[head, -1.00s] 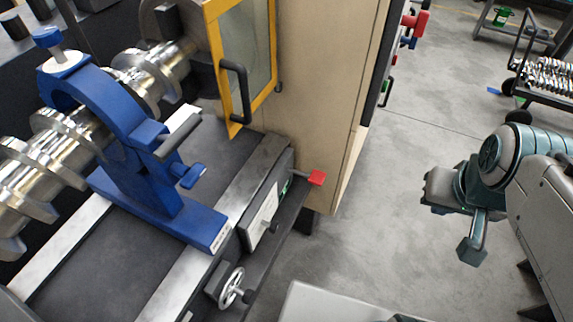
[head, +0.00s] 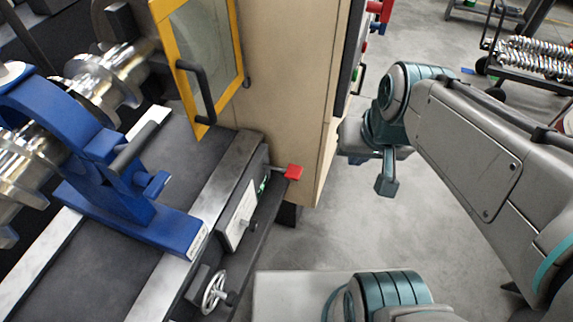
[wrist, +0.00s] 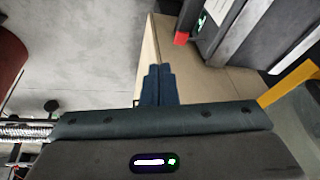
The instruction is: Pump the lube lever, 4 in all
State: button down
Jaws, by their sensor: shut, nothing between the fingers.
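The lube lever, a short arm with a red end (head: 293,172), sticks out to the right from the side of the blue-fixtured machine in the head view. The red end also shows near the top of the wrist view (wrist: 181,38). My gripper (head: 387,188) is to the right of the lever in the head view, over open floor, with its fingers pointing down. In the wrist view its dark fingers (wrist: 158,72) are shut together with nothing between them. The gripper is apart from the lever.
A tan cabinet (head: 290,90) with a yellow-framed door (head: 205,65) stands behind the lever. A handwheel (head: 214,292) and a small panel (head: 238,220) are on the machine's side. A cart with shiny metal parts (head: 535,60) stands far right. Grey floor (head: 325,235) is open beside the machine.

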jog(key=w+a+f+m+y+b, duration=0.1)
jog(key=w+a+f+m+y, duration=0.25)
jog(key=w+a+f, duration=0.35)
jog(key=w+a+f+m+y+b, duration=0.25)
jog(key=w+a+m, duration=0.2)
jog(key=w, duration=0.35)
jog(key=w+a+f+m, duration=0.1)
jog(key=w+f+m, duration=0.3)
jog(key=f, duration=0.3)
jog(key=w+a+f+m+t+h, duration=0.1)
jog(key=w+f+m, duration=0.3)
jog(key=f, duration=0.3)
jog(key=shift+w+f+b, duration=0.3)
jog(key=shift+w+b, duration=0.05)
jog(key=shift+w, duration=0.1)
jog(key=b, duration=0.6)
send_over(288, 170)
notch_tip(288, 170, down, 7)
jog(key=shift+w+a+f, duration=0.1)
jog(key=shift+a+f, duration=0.05)
jog(key=shift+f, duration=0.05)
jog(key=shift+f+b, duration=0.65)
jog(key=shift+b, duration=0.3)
jog(key=shift+f+b, duration=0.2)
jog(key=shift+b, duration=0.1)
jog(key=shift+d+f+b, duration=0.2)
jog(key=shift+b, duration=0.2)
